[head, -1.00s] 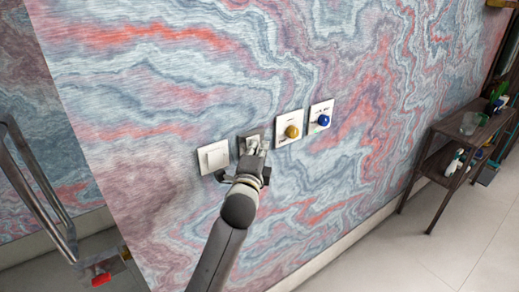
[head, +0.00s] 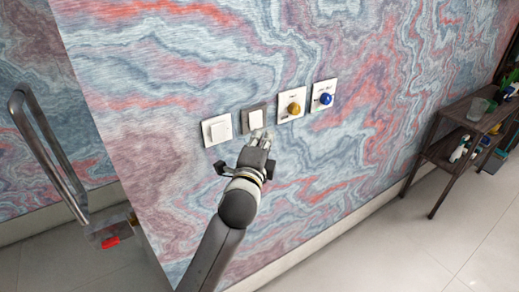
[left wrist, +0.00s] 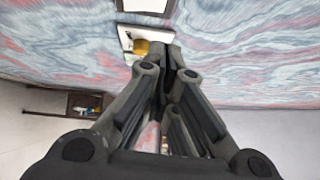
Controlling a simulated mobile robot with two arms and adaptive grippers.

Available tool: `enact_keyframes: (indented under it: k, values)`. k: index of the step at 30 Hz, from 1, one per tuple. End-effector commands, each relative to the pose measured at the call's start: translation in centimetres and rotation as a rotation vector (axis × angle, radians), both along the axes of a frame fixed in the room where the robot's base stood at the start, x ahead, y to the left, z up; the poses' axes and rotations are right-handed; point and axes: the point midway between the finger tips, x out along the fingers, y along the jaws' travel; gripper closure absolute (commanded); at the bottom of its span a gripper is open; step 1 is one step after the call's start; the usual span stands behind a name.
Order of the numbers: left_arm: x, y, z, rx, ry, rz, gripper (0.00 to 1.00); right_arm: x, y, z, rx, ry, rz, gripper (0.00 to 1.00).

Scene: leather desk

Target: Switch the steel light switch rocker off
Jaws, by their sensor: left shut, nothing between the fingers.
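The steel light switch (head: 255,119) is a grey-framed plate with a pale rocker on the marbled wall, second from the left in the row. In the left wrist view a dark-framed switch plate (left wrist: 146,6) is cut off at the top edge. My left gripper (head: 262,136) is shut and empty, its tips just below the steel switch's lower edge; I cannot tell whether they touch the wall. It fills the middle of the left wrist view (left wrist: 170,58). Whether the rocker is on or off is too small to tell. My right gripper is not in view.
A white switch (head: 217,130) is to the left. A yellow-knob plate (head: 291,104) and a blue-knob plate (head: 323,95) are to the right. A metal door handle (head: 48,150) is at far left. A dark shelf (head: 455,125) stands at right.

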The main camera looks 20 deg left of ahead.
Motion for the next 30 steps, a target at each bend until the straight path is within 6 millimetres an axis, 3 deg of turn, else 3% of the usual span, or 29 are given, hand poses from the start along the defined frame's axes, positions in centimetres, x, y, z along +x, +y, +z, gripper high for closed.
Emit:
enact_keyframes:
  k: [3, 10, 26, 30]
  values:
    - [-1.8, -0.3, 0.0, -0.001, -0.001, -0.002, 1.00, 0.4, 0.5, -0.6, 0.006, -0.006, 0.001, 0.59]
    - [-3.7, -0.5, 0.3, 0.000, 0.000, -0.001, 1.00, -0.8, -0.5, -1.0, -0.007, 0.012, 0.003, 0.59]
    - [-3.9, -0.5, 0.3, -0.001, 0.001, -0.001, 1.00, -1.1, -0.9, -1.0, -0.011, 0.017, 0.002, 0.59]
    - [-3.3, -0.8, -2.1, -0.027, 0.042, -0.011, 1.00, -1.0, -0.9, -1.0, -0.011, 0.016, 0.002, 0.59]
